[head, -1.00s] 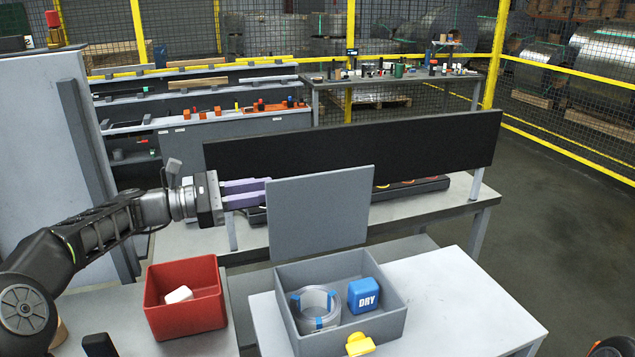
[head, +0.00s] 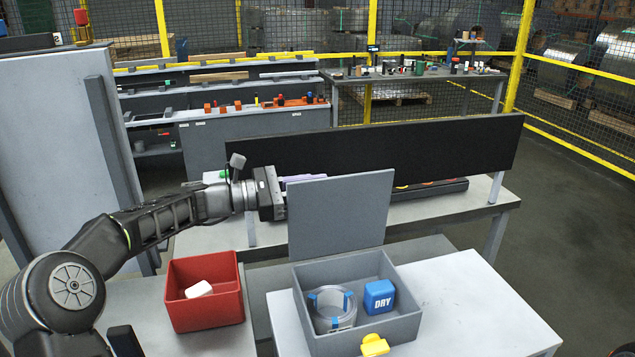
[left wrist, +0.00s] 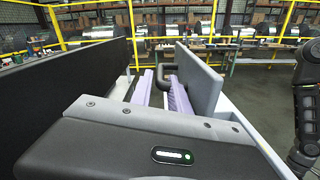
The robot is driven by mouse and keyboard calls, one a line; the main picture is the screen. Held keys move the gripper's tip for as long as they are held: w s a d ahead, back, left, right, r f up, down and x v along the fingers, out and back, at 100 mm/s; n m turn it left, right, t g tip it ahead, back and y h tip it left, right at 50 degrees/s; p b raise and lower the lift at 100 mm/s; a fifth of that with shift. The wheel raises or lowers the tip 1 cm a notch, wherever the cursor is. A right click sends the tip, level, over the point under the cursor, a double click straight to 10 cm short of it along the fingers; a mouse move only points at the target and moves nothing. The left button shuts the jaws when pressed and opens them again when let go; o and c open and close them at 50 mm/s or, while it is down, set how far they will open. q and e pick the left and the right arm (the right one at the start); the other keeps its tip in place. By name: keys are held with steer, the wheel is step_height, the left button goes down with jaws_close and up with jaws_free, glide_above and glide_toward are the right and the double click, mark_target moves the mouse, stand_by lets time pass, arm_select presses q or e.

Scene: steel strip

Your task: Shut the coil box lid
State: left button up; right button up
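The grey coil box (head: 407,312) stands on the white table with its top open. Its flat grey lid (head: 345,215) stands upright at the box's back edge. Inside are a clear-wrapped coil (head: 332,308) with blue tabs and a blue DRY block (head: 379,295). A yellow latch (head: 374,345) is on the front wall. My left gripper (head: 300,178) is behind the lid, its fingertips partly hidden by it. In the left wrist view my two purple fingers (left wrist: 161,82) are apart and empty, with the lid (left wrist: 201,77) close on their right. My right gripper is out of view.
A red bin (head: 205,310) with a white piece (head: 199,289) stands left of the box. A long black panel (head: 430,148) stands on the bench behind the lid. The white table's right side (head: 470,310) is clear.

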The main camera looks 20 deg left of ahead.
arm_select(q)
steer(key=shift+w+d, duration=0.1)
steer(key=shift+c, duration=0.4)
jaws_close()
stand_by(1.0)
